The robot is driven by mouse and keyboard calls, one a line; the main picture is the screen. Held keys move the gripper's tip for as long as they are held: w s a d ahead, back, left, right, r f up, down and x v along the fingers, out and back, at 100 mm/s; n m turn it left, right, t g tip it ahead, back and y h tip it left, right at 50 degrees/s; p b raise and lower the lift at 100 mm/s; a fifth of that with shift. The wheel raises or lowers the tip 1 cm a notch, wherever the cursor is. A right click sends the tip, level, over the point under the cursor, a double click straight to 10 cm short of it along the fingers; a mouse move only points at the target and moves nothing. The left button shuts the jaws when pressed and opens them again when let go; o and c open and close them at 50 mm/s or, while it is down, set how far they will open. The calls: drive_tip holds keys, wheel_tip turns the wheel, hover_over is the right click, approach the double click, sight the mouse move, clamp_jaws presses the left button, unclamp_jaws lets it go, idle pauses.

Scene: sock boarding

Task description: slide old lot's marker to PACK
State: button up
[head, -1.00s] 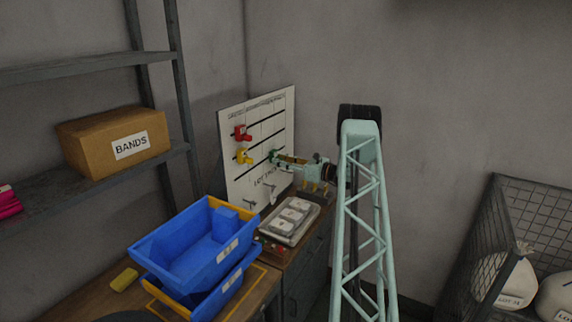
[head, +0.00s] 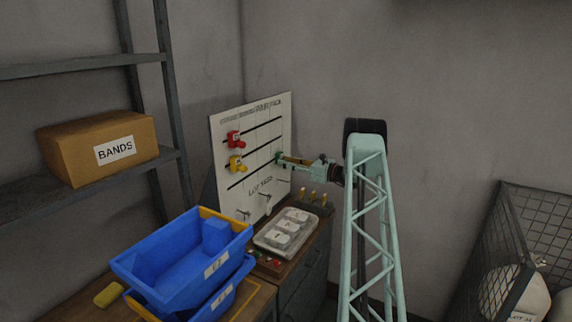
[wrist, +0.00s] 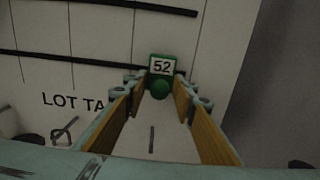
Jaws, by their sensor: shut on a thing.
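The lot board (head: 232,147) stands upright against the back wall, with black horizontal slots and column headings along its top. A red marker (head: 235,139) and a yellow marker (head: 237,165) sit at its left side, on separate slots. A green marker labelled 52 (wrist: 161,66) sits on a lower slot near the board's right end. My gripper (head: 281,159) is at the board's right part, shut on the green marker's knob (wrist: 160,88). The knob shows between the fingertips in the wrist view. In the head view my gripper mostly hides the green marker.
Blue bins (head: 185,252) stand stacked on the bench at the front. A grey tray with white blocks (head: 286,233) lies below the board, and hooks (head: 268,203) project from its lower part. A wire cage (head: 520,255) with sacks stands right. A BANDS box (head: 98,147) sits on the shelf.

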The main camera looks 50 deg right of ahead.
drive_tip(key=shift+d+r, duration=0.1)
drive_tip(key=shift+d, duration=0.1)
drive_tip(key=o, duration=0.8)
drive_tip(key=shift+c, duration=0.2)
drive_tip(key=shift+o, duration=0.2)
drive_tip(key=shift+d, duration=0.1)
drive_tip(key=shift+s, duration=0.1)
drive_tip(key=s+d, duration=0.1)
drive_tip(key=s, duration=1)
drive_tip(key=shift+s+d, duration=0.3)
